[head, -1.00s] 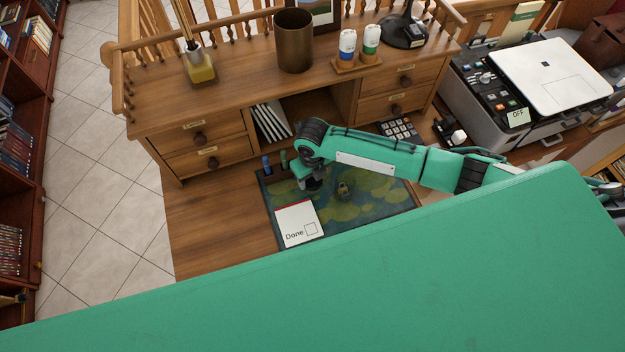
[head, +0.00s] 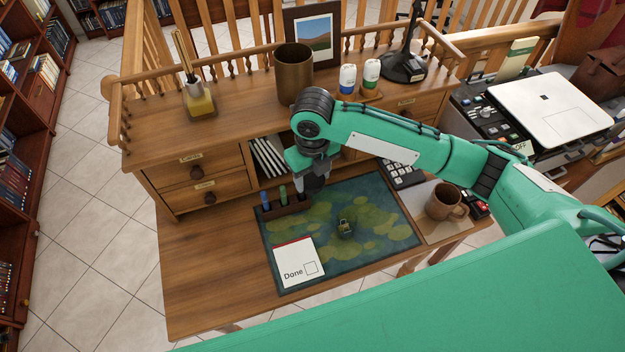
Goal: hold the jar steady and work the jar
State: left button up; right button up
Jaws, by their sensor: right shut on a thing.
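A small yellowish object, which looks like the jar (head: 345,228), stands on the dark green patterned mat (head: 385,200). It is too small to tell whether a lid is on it. My right gripper (head: 314,186) points down over the back of the mat, behind and left of the jar and apart from it. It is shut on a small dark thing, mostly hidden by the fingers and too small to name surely. My left gripper is not in view.
A white "Done" card (head: 299,262) lies on the mat's front left. A dark holder (head: 287,208) with blue and green sticks stands beside the gripper. A brown mug (head: 446,202) and a keypad (head: 403,172) are at right. The desk's left part is clear.

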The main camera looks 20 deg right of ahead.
dwell(0.3)
jog(key=m, duration=0.3)
jog(key=d+m, duration=0.1)
jog(key=m, duration=0.1)
jog(key=shift+s+r, duration=0.25)
jog(key=shift+r, duration=0.05)
jog(key=m, duration=0.3)
jog(key=d+m, duration=0.1)
jog(key=m, duration=0.1)
jog(key=shift+s+r+m, duration=0.3)
jog(key=shift+r, duration=0.05)
jog(key=s+d+r+m, duration=0.1)
jog(key=s+d+m, duration=0.1)
jog(key=m, duration=1.2)
jog(key=s+d+r+m, duration=0.1)
jog(key=d+r+m, duration=0.1)
jog(key=m, duration=1.2)
jog(key=shift+s+d+r, duration=0.2)
jog(key=shift+s+d, duration=0.15)
jog(key=shift+s, duration=0.05)
